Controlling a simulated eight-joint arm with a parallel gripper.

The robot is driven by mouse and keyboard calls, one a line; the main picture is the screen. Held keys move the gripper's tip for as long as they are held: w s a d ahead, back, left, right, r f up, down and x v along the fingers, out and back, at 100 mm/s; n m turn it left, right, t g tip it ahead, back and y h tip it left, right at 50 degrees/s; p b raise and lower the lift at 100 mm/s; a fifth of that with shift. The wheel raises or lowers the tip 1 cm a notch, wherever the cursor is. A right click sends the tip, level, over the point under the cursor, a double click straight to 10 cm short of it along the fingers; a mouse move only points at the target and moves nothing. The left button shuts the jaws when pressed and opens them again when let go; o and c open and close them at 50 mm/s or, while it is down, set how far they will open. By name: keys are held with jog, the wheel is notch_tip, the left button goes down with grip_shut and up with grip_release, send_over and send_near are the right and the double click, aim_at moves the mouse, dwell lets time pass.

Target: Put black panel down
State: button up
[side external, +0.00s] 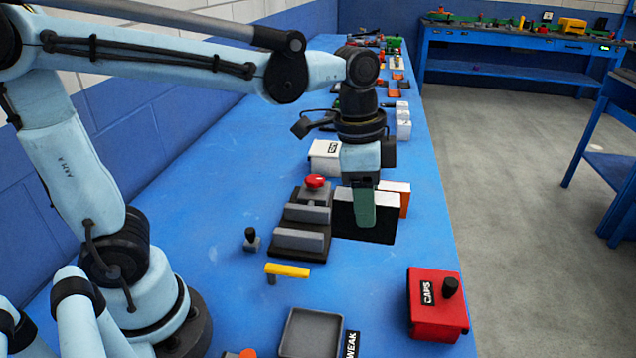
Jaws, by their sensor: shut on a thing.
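The black panel (384,224) stands upright under my gripper (362,205), with its broad dark face toward the camera. My gripper points down and is shut on the black panel; one green finger lies over its near face. The other finger is hidden behind the panel. The panel's lower edge is close to the blue table, and I cannot tell whether it touches. Behind it to the right, an orange panel (405,204) and a white edge (392,186) show partly.
A dark fixture with grey blocks (300,240) and a red knob (315,182) stands close left of the panel. A white box (325,155) is behind. Blue table (365,280) is bare in front.

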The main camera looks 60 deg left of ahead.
jog(key=w+d+f, duration=0.1)
jog(key=w+d, duration=0.2)
jog(key=d, duration=0.2)
jog(key=shift+w+a+f, duration=1.25)
jog(key=shift+a+f, duration=0.3)
jog(key=shift+f, duration=0.35)
jog(key=shift+w+a+f, duration=1.25)
jog(key=shift+a+f, duration=0.25)
jog(key=shift+f, duration=0.35)
jog(key=shift+w+a+f, duration=1.25)
jog(key=shift+a+f, duration=0.3)
jog(key=shift+f, duration=0.35)
jog(key=shift+f, duration=0.15)
jog(key=o, duration=1.1)
